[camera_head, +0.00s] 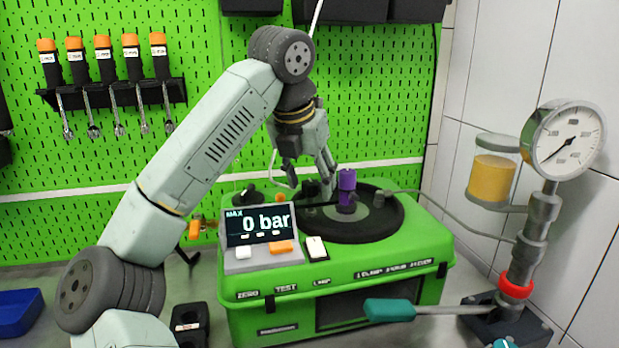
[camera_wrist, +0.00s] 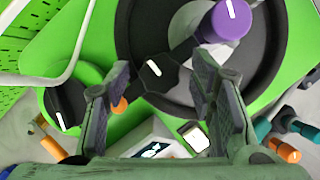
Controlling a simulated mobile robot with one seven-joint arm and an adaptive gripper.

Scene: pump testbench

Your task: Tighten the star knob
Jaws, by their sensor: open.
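The star knob, a black lobed knob with a white mark, (camera_wrist: 158,74) shows in the wrist view between my fingertips, at the near edge of the black round plate. In the head view a dark knob (camera_head: 312,188), apparently the same one, is below my gripper (camera_head: 313,176). My gripper is open, with one finger on each side of the knob in the wrist view (camera_wrist: 162,82). I cannot tell whether the fingers touch it or how far above it they are. The display (camera_head: 262,223) reads 0 bar.
A purple knob (camera_head: 347,180) stands right of my gripper on the black round plate (camera_head: 380,222). Another black knob (camera_wrist: 65,106) is at left in the wrist view.

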